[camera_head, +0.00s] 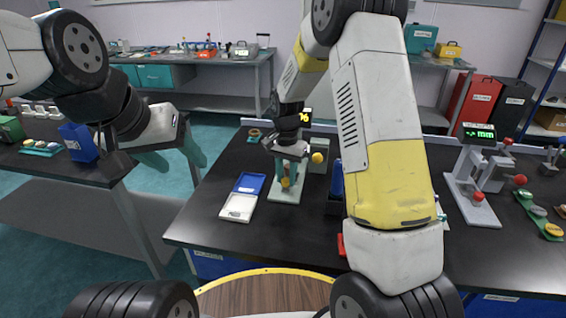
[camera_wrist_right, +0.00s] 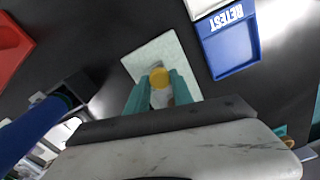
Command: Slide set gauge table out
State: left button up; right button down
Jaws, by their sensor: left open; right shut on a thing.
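The set gauge stands on the black table, with a pale green base (camera_head: 287,194), a grey-green body (camera_head: 325,152) and a dark display showing a percent sign (camera_head: 305,118). A yellow knob (camera_head: 286,183) sits low at its front, and another yellow knob (camera_head: 317,157) is at its side. My right gripper (camera_head: 287,181) reaches down over the base. In the right wrist view its teal fingers (camera_wrist_right: 158,92) are shut around the yellow knob (camera_wrist_right: 159,77), above the pale base plate (camera_wrist_right: 150,58). My left gripper (camera_head: 172,160) is open and empty, left of the table.
A blue tray (camera_head: 249,183) and a white tray (camera_head: 238,207) lie left of the gauge. The blue one reads RETEST in the right wrist view (camera_wrist_right: 229,48). A dark box (camera_head: 334,207) stands to the right. A mm gauge (camera_head: 472,203) stands farther right.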

jog(key=s, duration=0.2)
jog(key=s+a, duration=0.1)
jog(key=s, duration=0.2)
jog(key=s+a, duration=0.1)
jog(key=s, duration=0.1)
jog(key=shift+s+a, duration=0.1)
jog(key=shift+s, duration=0.15)
jog(key=c, duration=1.1)
grip_release()
jog(key=shift+s, duration=0.1)
jog(key=shift+r, duration=0.2)
notch_tip(320, 180, up, 7)
jog(key=shift+r, duration=0.2)
